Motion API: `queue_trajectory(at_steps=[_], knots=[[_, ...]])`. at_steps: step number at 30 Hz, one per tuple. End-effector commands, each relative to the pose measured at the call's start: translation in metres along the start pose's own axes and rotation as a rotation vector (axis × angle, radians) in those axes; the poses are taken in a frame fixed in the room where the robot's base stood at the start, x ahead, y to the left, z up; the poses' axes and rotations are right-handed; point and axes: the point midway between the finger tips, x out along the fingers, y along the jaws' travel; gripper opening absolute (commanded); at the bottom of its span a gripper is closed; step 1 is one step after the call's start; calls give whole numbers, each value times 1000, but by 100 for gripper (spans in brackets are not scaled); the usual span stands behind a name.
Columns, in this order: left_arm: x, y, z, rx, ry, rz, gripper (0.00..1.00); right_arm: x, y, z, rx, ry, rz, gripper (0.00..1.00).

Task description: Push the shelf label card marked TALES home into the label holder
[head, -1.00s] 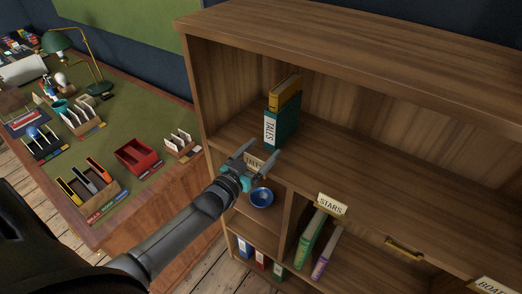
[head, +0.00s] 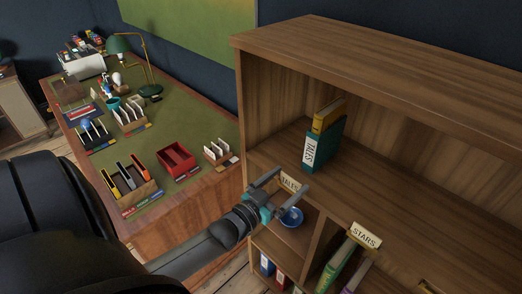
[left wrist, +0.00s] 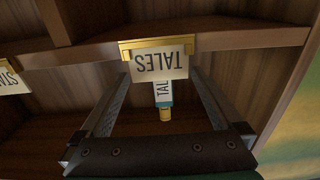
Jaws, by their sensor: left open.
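The cream TALES card (head: 290,183) stands at the shelf edge on the upper left of the bookcase. In the left wrist view the TALES card (left wrist: 160,66) appears upside down, and much of it sticks out of the brass label holder (left wrist: 156,43). My left gripper (head: 292,180) is open in front of the card. In the left wrist view its fingers lie either side of the card, with a gap at each side. Whether a finger touches the card cannot be told. My right gripper is not in view.
A blue bowl (head: 291,217) sits in the compartment below. A STARS card (head: 365,237) is at the right. The green-topped desk (head: 190,133) stands left of the bookcase.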

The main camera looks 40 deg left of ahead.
Motion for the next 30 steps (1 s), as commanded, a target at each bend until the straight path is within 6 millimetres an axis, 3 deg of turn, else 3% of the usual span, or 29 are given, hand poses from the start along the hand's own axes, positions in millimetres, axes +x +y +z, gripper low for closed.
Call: queue_trajectory(at_steps=[6,15,21,30], knots=[[-41,0,1,0,-3,0,100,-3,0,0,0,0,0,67],[-88,0,0,0,-2,0,100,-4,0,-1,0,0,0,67],[-102,0,0,0,0,0,100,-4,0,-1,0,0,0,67],[-104,0,0,0,1,0,100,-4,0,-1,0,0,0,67]])
